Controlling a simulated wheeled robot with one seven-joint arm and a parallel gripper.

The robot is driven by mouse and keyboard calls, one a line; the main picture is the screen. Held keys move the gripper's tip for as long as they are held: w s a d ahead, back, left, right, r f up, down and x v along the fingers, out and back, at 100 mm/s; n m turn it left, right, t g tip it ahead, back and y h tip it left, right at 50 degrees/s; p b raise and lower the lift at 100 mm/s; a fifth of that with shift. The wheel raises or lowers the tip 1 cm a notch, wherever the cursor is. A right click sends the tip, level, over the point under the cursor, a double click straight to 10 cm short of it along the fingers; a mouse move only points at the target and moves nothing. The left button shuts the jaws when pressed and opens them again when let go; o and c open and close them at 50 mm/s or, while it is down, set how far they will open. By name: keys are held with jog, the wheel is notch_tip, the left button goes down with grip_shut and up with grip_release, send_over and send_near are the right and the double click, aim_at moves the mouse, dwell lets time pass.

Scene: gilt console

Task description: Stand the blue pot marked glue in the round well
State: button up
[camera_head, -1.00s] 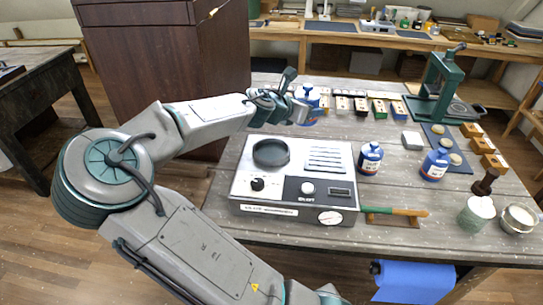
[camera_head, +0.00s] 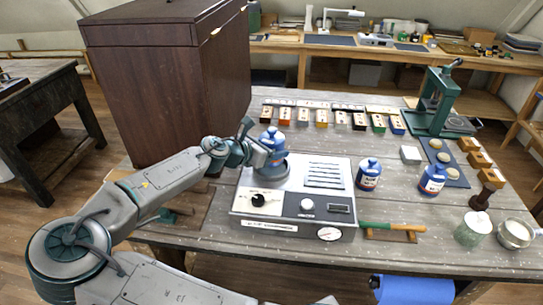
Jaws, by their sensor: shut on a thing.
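A blue pot with a white label (camera_head: 271,139) is in my gripper (camera_head: 266,150), which is shut on it. The pot looks upright, over the far left part of the grey-white console. The round well (camera_head: 274,168), a dark ring in the console top, lies just below it in the picture. My gripper and the pot partly cover the well, and I cannot tell whether the pot's base is above or inside it. Two similar blue pots stand on the table right of the console, one near (camera_head: 369,174) and one farther right (camera_head: 432,180). The labels are too small to read.
The console (camera_head: 258,225) has a slotted panel, knobs and a gauge. A green-handled tool (camera_head: 392,228) lies at its right. A green press (camera_head: 437,103) stands at the back right, and small colored blocks (camera_head: 340,117) line the back. A brown cabinet (camera_head: 165,80) stands left.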

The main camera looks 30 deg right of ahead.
jog(key=shift+f+p, duration=0.3)
jog(key=shift+f, duration=1.4)
jog(key=shift+f, duration=0.15)
jog(key=o, duration=1.3)
jog(key=b+v, duration=0.2)
jog(key=v, duration=1)
jog(key=shift+w, duration=0.1)
